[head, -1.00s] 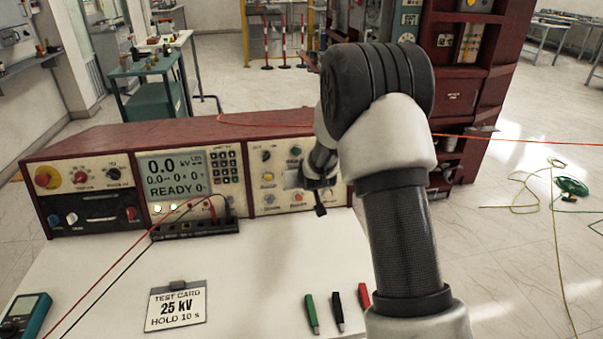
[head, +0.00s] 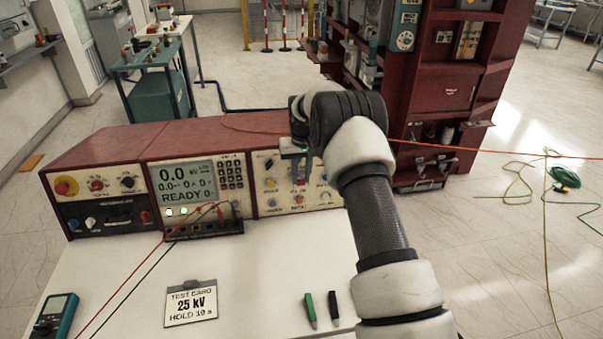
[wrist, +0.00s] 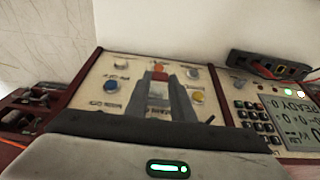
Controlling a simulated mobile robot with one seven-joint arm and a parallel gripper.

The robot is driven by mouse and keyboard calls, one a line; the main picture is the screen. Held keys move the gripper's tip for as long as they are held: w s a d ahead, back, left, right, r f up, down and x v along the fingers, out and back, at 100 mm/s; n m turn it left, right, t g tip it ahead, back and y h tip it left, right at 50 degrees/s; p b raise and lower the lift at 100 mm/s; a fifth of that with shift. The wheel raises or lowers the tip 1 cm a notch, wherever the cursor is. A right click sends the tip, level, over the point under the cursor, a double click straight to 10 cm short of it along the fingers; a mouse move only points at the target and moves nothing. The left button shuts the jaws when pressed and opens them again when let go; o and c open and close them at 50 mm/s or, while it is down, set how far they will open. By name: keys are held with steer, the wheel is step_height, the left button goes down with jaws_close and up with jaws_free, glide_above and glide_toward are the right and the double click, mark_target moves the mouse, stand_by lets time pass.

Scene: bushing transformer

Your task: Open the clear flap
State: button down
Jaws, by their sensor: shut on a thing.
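My gripper (head: 300,176) is at the right-hand module of the red test console (head: 120,148), in front of the upper middle of its cream panel (head: 268,208). In the wrist view, which shows the console upside down, my fingers (wrist: 165,80) reach to the panel's middle and are close together around something small. It appears to be the clear flap, but its outline cannot be made out against the fingers. An orange button (wrist: 159,67) lies just beyond the fingertips.
The display (head: 187,178) reads READY. A terminal block (head: 203,229) with leads, a test card (head: 191,303), a meter (head: 54,316) and clips (head: 310,310) lie on the white bench (head: 250,275).

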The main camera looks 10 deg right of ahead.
steer(key=shift+w, duration=0.1)
stand_by(0.5)
steer(key=c, duration=1.5)
jaws_free()
steer(key=shift+r, duration=0.2)
steer(key=r, duration=0.5)
steer(key=s+r, duration=0.1)
steer(key=r, duration=0.5)
steer(key=s+r, duration=0.1)
steer(key=r, duration=0.5)
steer(key=shift+r, duration=0.1)
